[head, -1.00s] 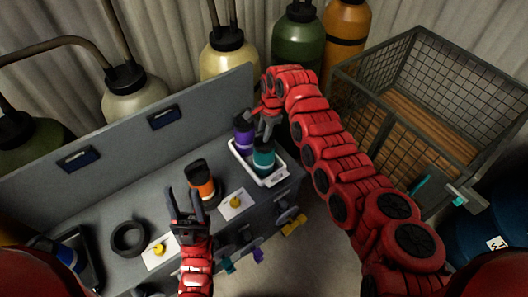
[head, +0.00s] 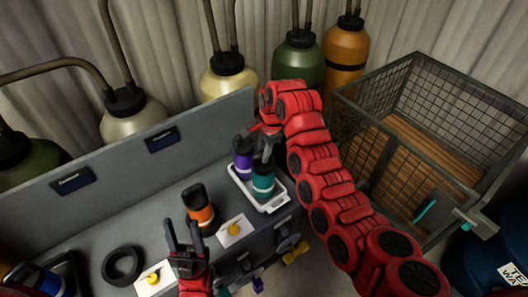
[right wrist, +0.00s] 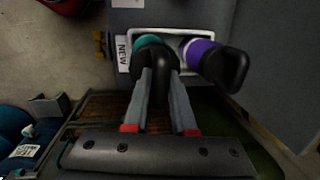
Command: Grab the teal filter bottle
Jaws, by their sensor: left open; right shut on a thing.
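The teal filter bottle (head: 263,183) stands upright in a white tray (head: 276,204) at the right end of the grey bench. Its teal body also shows in the right wrist view (right wrist: 147,42), under its black top. My right gripper (right wrist: 160,76) is shut on the bottle's black top, one finger on each side of the dark looped part. In the head view the right gripper (head: 265,150) is partly hidden by its own arm. My left gripper (head: 184,232) is open and empty above the bench, in front of the orange bottle (head: 199,211).
A purple bottle (head: 243,164) stands in the same tray, close beside the teal one. A black ring (head: 122,265), cards with yellow knobs and a blue bottle (head: 38,279) lie to the left. A wire-mesh crate (head: 440,100) stands right of the bench.

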